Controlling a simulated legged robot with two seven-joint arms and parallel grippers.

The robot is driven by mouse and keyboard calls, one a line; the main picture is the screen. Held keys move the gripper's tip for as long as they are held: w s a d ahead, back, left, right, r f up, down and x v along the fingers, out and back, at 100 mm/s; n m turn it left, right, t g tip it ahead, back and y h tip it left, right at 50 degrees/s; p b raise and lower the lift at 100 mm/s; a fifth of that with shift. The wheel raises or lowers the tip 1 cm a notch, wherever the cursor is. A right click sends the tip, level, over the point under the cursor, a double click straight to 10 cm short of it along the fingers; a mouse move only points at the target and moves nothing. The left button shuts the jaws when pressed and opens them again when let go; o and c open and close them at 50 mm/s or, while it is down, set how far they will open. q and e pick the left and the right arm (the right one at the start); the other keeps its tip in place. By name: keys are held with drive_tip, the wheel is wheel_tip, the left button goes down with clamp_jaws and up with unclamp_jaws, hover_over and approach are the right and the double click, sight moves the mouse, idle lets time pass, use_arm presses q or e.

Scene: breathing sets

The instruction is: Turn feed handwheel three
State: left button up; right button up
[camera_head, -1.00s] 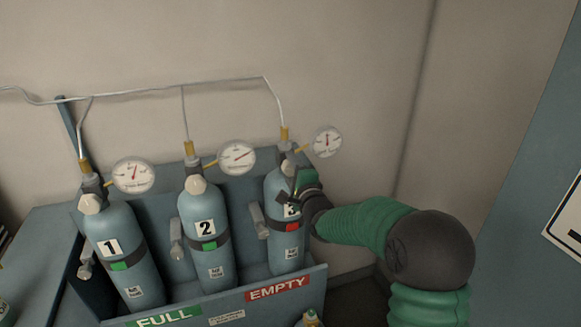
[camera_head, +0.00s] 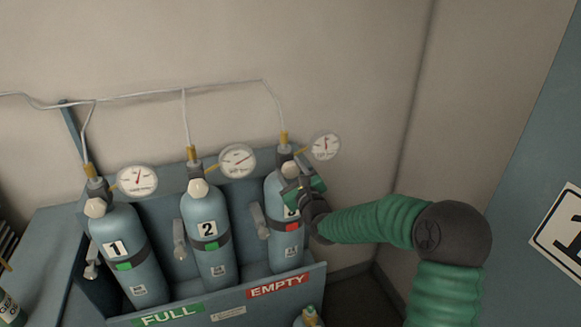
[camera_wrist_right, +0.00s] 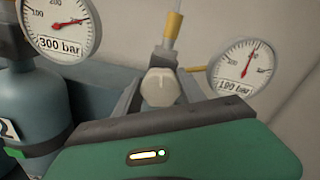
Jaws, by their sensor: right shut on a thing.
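Bottle three (camera_head: 287,257) is the rightmost of three blue bottles in the rack and carries a red tag (camera_head: 292,227). My right gripper (camera_head: 291,180) is at its top, reaching in from the right. In the right wrist view, the pale faceted feed handwheel three (camera_wrist_right: 160,88) sits between my grey jaws (camera_wrist_right: 160,95), which are shut on it. My left gripper is not in view.
Bottle one (camera_head: 140,265) and bottle two (camera_head: 211,245) stand to the left with green tags, pale handwheels and gauges. A thin pipe (camera_head: 190,92) runs above all three. The rack front has FULL (camera_head: 168,315) and EMPTY (camera_head: 278,286) labels. The wall is close behind.

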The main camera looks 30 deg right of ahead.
drive_tip(key=shift+f+m+p, duration=0.2)
drive_tip(key=shift+m+p, duration=0.05)
drive_tip(key=shift+m, duration=0.5)
drive_tip(key=shift+f+m+p, duration=0.15)
drive_tip(key=shift+m+p, duration=0.1)
drive_tip(key=shift+m, duration=0.5)
drive_tip(key=shift+r, duration=0.1)
drive_tip(key=o, duration=1.4)
drive_tip(key=shift+w, duration=0.1)
drive_tip(key=shift+c, duration=0.2)
drive_tip(key=shift+d, duration=0.1)
drive_tip(key=shift+r, duration=0.1)
drive_tip(key=v, duration=1.6)
drive_tip(key=shift+s+a+b, duration=0.25)
drive_tip(key=shift+s+b, duration=0.05)
drive_tip(key=shift+s, duration=0.05)
